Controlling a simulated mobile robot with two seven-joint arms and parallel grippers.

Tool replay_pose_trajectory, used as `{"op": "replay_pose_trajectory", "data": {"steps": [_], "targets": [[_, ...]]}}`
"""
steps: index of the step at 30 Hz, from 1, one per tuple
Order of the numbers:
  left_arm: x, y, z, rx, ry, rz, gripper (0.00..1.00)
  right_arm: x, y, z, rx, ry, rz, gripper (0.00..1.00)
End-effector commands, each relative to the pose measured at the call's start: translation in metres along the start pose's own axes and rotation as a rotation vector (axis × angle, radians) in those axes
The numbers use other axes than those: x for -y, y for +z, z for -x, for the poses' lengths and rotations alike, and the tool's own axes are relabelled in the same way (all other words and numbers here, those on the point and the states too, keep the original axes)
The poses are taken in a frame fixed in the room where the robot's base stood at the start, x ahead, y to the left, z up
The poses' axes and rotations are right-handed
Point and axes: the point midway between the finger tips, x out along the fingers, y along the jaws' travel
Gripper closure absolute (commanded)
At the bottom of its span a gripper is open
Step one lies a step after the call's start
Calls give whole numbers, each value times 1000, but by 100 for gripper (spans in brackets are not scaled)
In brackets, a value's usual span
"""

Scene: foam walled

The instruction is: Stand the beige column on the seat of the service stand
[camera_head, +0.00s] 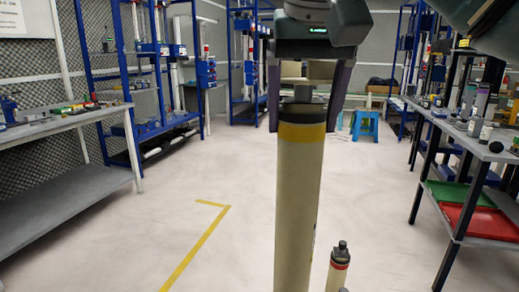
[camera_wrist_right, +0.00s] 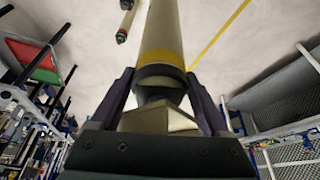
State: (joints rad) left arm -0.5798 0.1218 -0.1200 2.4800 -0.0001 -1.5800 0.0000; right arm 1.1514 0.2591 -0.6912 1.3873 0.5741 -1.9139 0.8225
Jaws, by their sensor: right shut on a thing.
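The beige column (camera_head: 300,200) hangs upright in front of me, with a yellow band and a black collar near its top. My right gripper (camera_head: 301,118) is shut on its top end, one dark finger on each side. In the right wrist view the column (camera_wrist_right: 162,30) runs away from between the fingers (camera_wrist_right: 158,80). Its lower end is cut off by the head view's bottom edge. I cannot make out the service stand or its seat in either view. My left gripper is not in view.
A shorter beige post (camera_head: 338,270) with a black top and red band stands close right of the column. A grey bench (camera_head: 60,190) is at left. A workbench (camera_head: 470,145) with red and green trays is at right. Blue stools (camera_head: 365,125) stand behind. Open floor lies between.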

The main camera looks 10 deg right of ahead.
Motion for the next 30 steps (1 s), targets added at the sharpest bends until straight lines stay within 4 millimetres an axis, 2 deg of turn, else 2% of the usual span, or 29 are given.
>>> {"op": "replay_pose_trajectory", "data": {"steps": [1,3,7,12,17,22,30], "targets": [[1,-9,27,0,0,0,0,-1,-11,40,-18,-6,26,100],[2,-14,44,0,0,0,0,1,-7,67,-16,-25,65,100],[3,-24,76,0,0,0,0,-2,4,114,-11,-52,128,100],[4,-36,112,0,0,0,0,-17,24,159,-7,-75,185,100],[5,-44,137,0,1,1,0,-35,42,187,-7,-86,210,100],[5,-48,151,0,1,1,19,-49,56,203,-7,-94,220,100],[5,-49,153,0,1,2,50,-54,63,207,-7,-99,223,100]]}}
